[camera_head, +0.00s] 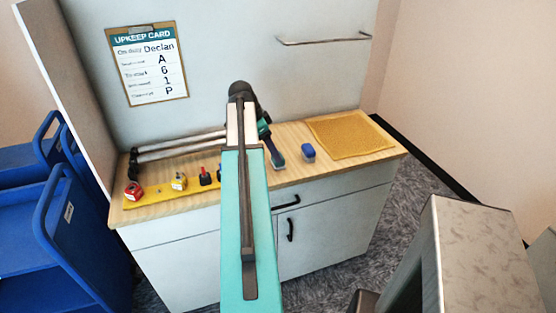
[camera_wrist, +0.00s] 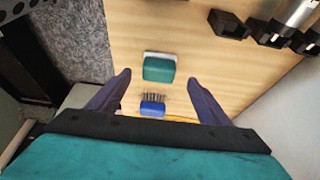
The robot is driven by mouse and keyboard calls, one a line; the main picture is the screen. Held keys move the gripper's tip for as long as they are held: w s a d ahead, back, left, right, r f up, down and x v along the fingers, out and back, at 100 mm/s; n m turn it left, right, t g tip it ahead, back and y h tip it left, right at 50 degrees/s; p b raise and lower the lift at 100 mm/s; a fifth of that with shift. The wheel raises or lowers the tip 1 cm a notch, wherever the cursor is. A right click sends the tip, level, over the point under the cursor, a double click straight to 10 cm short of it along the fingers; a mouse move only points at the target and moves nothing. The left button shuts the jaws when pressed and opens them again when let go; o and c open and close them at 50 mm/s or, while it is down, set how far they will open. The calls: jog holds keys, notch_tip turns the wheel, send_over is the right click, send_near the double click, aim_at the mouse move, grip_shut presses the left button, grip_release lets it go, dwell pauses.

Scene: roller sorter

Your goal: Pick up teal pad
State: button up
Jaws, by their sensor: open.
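The teal pad (camera_wrist: 158,69) lies on the wooden counter in the wrist view, a rounded block with a pale strip along its far edge. I cannot make it out in the head view, where my arm covers part of the counter. My gripper (camera_wrist: 157,78) is open and empty, with its two dark fingers spread to either side of the pad's line and apart from it. In the head view one grey finger of my gripper (camera_head: 276,156) shows low over the counter's front part.
A yellow mat (camera_head: 350,136) covers the counter's right end. Metal rollers (camera_head: 180,144) and a yellow strip with several small items (camera_head: 179,182) are at left.

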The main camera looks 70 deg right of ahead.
jog(key=shift+f, duration=0.15)
jog(key=shift+p+x, duration=0.8)
jog(key=shift+x, duration=1.7)
jog(key=shift+a, duration=0.15)
jog(key=c, duration=1.1)
jog(key=shift+c, duration=0.2)
jog(key=shift+r+b, duration=0.55)
jog(key=shift+r, duration=1.15)
jog(key=w+a+r+b, duration=0.1)
jog(key=a+b, duration=0.2)
jog(key=a, duration=1.3)
jog(key=shift+r+b, duration=0.3)
jog(key=shift+b, duration=0.05)
